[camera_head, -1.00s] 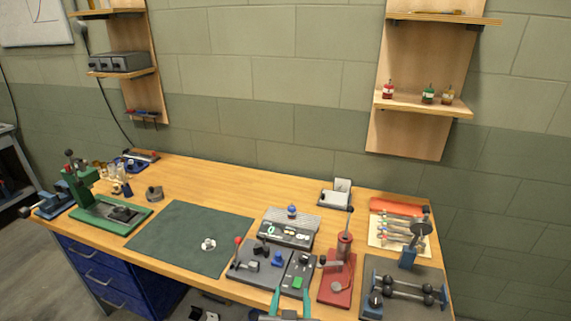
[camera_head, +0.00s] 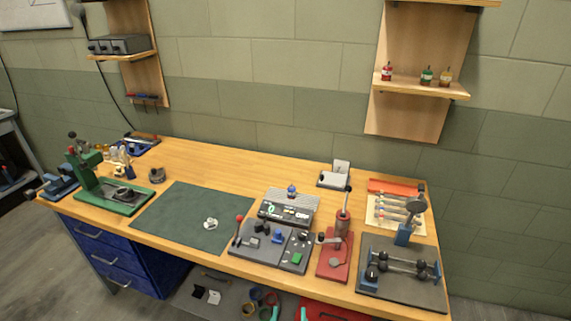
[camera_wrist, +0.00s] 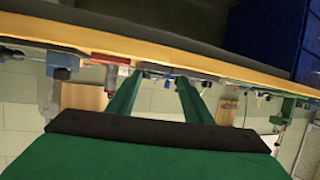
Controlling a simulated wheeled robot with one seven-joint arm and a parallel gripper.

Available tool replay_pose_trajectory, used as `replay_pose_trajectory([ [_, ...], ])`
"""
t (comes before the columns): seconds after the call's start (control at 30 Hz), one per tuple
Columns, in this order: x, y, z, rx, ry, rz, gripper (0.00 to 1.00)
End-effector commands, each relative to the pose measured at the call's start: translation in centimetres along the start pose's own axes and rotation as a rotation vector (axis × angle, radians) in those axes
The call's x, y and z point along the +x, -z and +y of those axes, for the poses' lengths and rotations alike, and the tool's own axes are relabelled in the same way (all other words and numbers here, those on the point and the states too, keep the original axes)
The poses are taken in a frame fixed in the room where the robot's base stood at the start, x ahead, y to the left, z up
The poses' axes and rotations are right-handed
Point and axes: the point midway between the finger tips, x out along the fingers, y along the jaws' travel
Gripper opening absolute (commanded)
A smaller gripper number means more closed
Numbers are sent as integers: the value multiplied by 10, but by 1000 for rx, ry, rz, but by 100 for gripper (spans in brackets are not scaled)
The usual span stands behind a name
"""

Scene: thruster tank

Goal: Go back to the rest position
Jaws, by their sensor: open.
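My gripper (camera_head: 289,314) shows only as two green fingertips at the bottom edge of the head view, in front of the workbench's front edge. In the wrist view my gripper (camera_wrist: 158,85) has its two green fingers spread apart with nothing between them. The dark palm bar and green body of my gripper fill the lower part of that view. The workbench edge (camera_wrist: 180,60) runs across beyond the fingers, and the wrist picture looks upside down. The rest of my arm is out of the head view.
The wooden workbench (camera_head: 215,157) holds a green mat (camera_head: 170,215), a green press (camera_head: 110,195), a grey control panel (camera_head: 262,243), a red-based lever press (camera_head: 335,258) and a dark plate with dumbbell-like parts (camera_head: 400,275). Blue drawers (camera_head: 105,255) and a low grey shelf (camera_head: 230,308) are below.

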Motion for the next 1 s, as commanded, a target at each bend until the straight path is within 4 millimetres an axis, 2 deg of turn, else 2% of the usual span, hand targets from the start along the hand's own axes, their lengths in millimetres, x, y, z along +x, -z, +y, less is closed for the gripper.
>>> replay_pose_trajectory([
  [0.03, -9, -16, 1, -3, 2, -5, 46],
  [0.2, -40, -52, 2, -8, 11, 14, 46],
  [0.5, -108, -100, 0, -10, 30, 48, 46],
  [0.73, -170, -124, -2, -3, 40, 73, 46],
  [0.9, -212, -131, -1, 5, 39, 94, 46],
  [1.0, -231, -131, -1, 8, 38, 105, 46],
])
